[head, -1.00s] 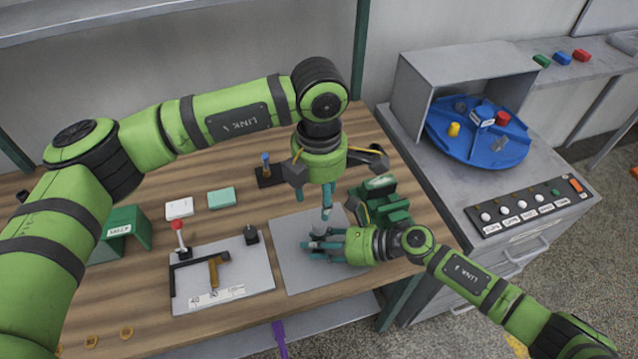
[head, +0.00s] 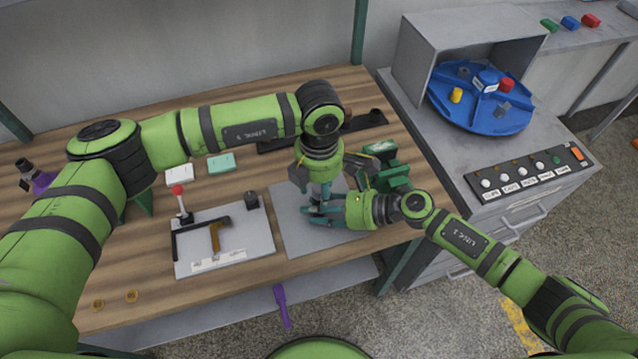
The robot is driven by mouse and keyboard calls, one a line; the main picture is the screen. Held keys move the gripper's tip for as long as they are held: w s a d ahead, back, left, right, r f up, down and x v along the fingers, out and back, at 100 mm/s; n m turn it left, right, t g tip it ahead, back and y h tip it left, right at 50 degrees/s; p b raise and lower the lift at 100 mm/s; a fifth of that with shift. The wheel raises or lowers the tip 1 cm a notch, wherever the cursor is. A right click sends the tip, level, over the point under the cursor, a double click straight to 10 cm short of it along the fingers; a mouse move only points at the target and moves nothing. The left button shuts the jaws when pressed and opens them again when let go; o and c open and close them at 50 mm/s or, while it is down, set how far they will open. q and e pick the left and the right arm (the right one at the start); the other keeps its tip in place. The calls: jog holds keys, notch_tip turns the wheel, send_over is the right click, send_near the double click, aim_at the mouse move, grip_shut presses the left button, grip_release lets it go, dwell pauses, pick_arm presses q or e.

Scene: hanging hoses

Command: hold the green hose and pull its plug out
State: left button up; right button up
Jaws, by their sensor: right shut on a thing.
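I cannot make out the green hose or its plug as separate things. My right gripper (head: 318,212) has teal fingers and reaches in from the right, low over a bare grey plate (head: 290,235) on the table. It is shut on a small part, largely hidden between the fingers. My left gripper (head: 320,192) points down from above, its tips close over the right gripper's fingers. Its fingers overlap in this view, so I cannot see whether they are open or whether they touch anything.
A dark green fixture (head: 393,170) stands close right of the grippers. A second grey plate (head: 240,248) carries a black angle, a brown piece and a red-knobbed post (head: 181,200). A purple strip (head: 282,305) hangs below the front edge. A blue turntable (head: 480,105) sits at right.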

aim_at(319, 187)
pick_arm(q)
grip_shut()
jog(key=shift+r, duration=0.8)
dwell(0.5)
jog(key=shift+r, duration=2.15)
jog(key=shift+r, duration=0.1)
jog(key=shift+r, duration=1.4)
pick_arm(e)
jog(key=o, duration=1.2)
